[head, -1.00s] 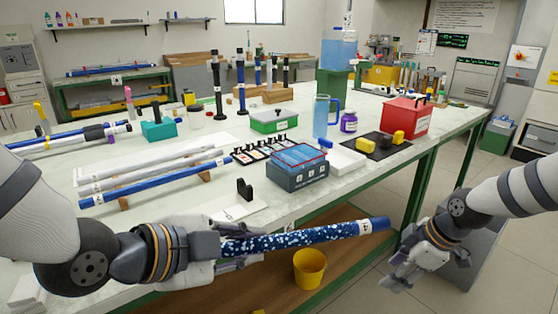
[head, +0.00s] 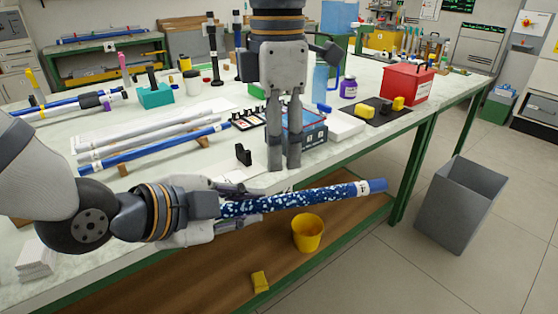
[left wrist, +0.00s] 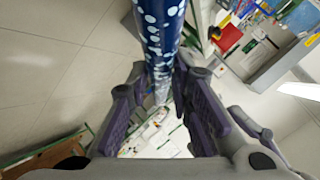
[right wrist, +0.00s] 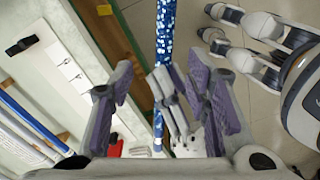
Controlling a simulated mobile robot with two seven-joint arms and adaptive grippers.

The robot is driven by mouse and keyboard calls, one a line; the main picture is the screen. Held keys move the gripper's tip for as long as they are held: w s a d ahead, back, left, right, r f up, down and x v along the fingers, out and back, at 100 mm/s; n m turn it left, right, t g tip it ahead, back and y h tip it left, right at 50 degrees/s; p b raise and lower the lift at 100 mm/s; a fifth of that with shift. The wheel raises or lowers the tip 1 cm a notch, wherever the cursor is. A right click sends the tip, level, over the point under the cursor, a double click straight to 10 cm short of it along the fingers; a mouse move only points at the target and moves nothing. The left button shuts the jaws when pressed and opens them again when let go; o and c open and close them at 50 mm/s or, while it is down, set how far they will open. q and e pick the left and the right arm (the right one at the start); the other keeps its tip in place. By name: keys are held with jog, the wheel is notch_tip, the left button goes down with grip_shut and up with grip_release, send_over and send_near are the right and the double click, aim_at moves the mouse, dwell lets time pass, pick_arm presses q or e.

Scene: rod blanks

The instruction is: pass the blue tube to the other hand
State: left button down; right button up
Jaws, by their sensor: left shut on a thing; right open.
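The blue tube (head: 290,199), dark blue with white speckles, a white label and a plain blue end, is held roughly level in front of the table. My left gripper (head: 232,205) is shut on its left part; the tube also shows between the fingers in the left wrist view (left wrist: 160,35). My right gripper (head: 284,168) points down just above the middle of the tube, fingers open and empty. In the right wrist view the tube (right wrist: 165,45) runs up the picture between the open fingers (right wrist: 162,80). I cannot tell whether they touch it.
The table holds a blue organiser box (head: 315,132) partly behind my right gripper, a red box (head: 408,86) and white and blue rods (head: 150,157) on a rack. A yellow bucket (head: 308,233) is on the lower shelf. A grey bin (head: 462,205) stands on the floor at right.

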notch_tip(320, 180, down, 9)
jog(key=shift+f, duration=0.1)
jog(key=shift+c, duration=0.3)
grip_shut()
pick_arm(q)
jog(key=c, duration=1.4)
grip_release()
jog(key=shift+o, duration=0.2)
